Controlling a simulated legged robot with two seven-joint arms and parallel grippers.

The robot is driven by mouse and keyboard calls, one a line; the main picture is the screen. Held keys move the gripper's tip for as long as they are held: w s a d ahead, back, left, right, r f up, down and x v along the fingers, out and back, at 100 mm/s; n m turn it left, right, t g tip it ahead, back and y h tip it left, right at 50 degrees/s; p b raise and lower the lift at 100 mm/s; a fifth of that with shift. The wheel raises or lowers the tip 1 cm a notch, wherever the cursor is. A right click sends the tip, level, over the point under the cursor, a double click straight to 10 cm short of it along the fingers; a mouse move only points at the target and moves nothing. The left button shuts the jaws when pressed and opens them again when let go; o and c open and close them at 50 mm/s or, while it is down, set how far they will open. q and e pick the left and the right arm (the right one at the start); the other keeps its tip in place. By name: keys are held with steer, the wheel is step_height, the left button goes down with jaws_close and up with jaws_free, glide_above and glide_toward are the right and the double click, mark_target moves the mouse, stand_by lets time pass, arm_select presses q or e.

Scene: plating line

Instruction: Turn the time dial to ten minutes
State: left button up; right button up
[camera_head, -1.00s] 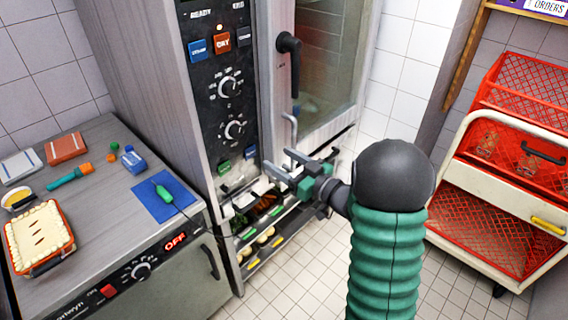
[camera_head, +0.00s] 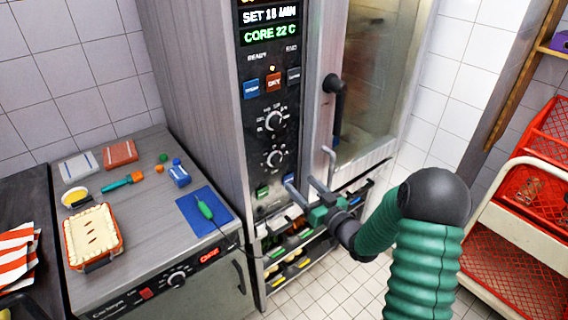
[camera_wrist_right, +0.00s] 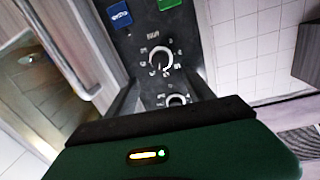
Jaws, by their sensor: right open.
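The oven's control panel (camera_head: 270,95) carries an upper dial (camera_head: 274,120) and a lower dial (camera_head: 275,158), both with white pointer rings; their labels are too small to read. The display (camera_head: 269,16) above seems to read SET 18 MIN, though the last digit is blurred. My right gripper (camera_head: 302,184) is open and empty, by the panel's lower end, below and right of the lower dial. In the right wrist view, seen upside down, the lower dial (camera_wrist_right: 160,60) lies between the finger directions; the upper dial (camera_wrist_right: 178,100) is partly hidden by my gripper. My left gripper is not in view.
Green (camera_head: 262,193) and blue buttons sit below the dials. Food trays are underneath. A counter (camera_head: 150,225) is left; a red-basket cart (camera_head: 510,220) is right.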

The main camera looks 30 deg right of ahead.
mark_target(280, 164)
steer(key=w+p, duration=0.1)
steer(key=w, duration=1)
steer(key=shift+w+p, duration=0.2)
steer(key=shift+p, duration=0.1)
steer(key=shift+c, duration=0.4)
jaws_close()
steer(key=shift+f+n+b, duration=0.15)
steer(key=shift+n+b, duration=0.25)
steer(key=shift+b, duration=0.35)
steer(key=n+b, duration=0.3)
steer(key=b, duration=0.2)
steer(key=n+b, duration=0.4)
steer(key=b, duration=0.1)
steer(key=n+b, duration=0.4)
steer(key=b, duration=0.1)
steer(key=shift+f+t+y, duration=0.25)
steer(key=shift+t+y, duration=0.05)
steer(key=shift+t, duration=0.1)
steer(key=shift+d+r+n+b, duration=0.1)
steer(key=shift+n+b, duration=1.1)
steer(key=shift+b, duration=0.3)
